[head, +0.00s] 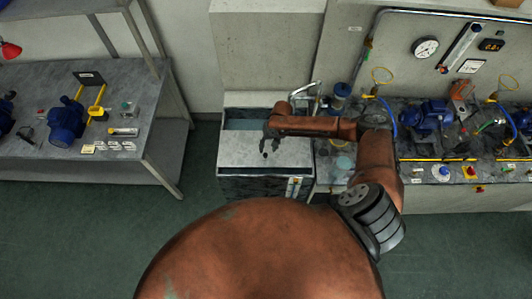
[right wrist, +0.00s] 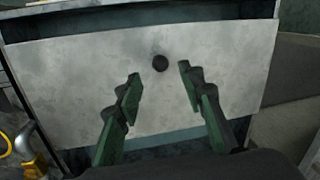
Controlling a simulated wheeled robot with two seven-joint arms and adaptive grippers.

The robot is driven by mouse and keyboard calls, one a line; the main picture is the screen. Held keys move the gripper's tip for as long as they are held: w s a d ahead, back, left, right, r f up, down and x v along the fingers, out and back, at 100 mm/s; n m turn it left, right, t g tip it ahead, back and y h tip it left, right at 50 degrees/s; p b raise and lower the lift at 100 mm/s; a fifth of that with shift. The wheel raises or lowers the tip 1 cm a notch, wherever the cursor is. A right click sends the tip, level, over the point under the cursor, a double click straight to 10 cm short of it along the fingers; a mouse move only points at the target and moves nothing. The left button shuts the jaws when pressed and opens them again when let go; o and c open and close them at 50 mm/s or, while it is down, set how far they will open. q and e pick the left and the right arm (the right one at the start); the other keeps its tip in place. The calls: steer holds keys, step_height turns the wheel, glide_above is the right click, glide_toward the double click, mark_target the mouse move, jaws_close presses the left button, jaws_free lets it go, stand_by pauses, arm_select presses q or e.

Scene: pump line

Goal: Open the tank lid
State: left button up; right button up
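The tank (head: 226,176) is a grey box in the middle of the head view. Its lid (head: 240,150) is a flat grey plate over most of the top, with a bluish strip uncovered at the far side. The lid also shows in the right wrist view (right wrist: 80,85), with a round black knob (right wrist: 160,63). My right gripper (head: 268,145) is over the lid. In the right wrist view its two fingers (right wrist: 158,85) are open and empty, pointing toward the knob. Whether they touch the lid is unclear. My left gripper is not in view.
To the right is a bench with a blue pump (head: 425,117), hoses and a gauge (head: 425,47). To the left, a grey table holds another blue pump (head: 67,122). Green floor (head: 95,225) is clear between.

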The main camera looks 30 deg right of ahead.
mark_target(266, 154)
steer(key=shift+w+a+f, duration=0.1)
steer(key=shift+a+f, duration=0.1)
steer(key=shift+f, duration=0.65)
steer(key=shift+a+f, duration=0.15)
steer(key=shift+f, duration=0.65)
steer(key=shift+w+a+f, duration=0.1)
steer(key=shift+a+f, duration=0.1)
steer(key=shift+f, duration=0.65)
steer(key=shift+c, duration=0.6)
jaws_close()
steer(key=shift+d, duration=0.15)
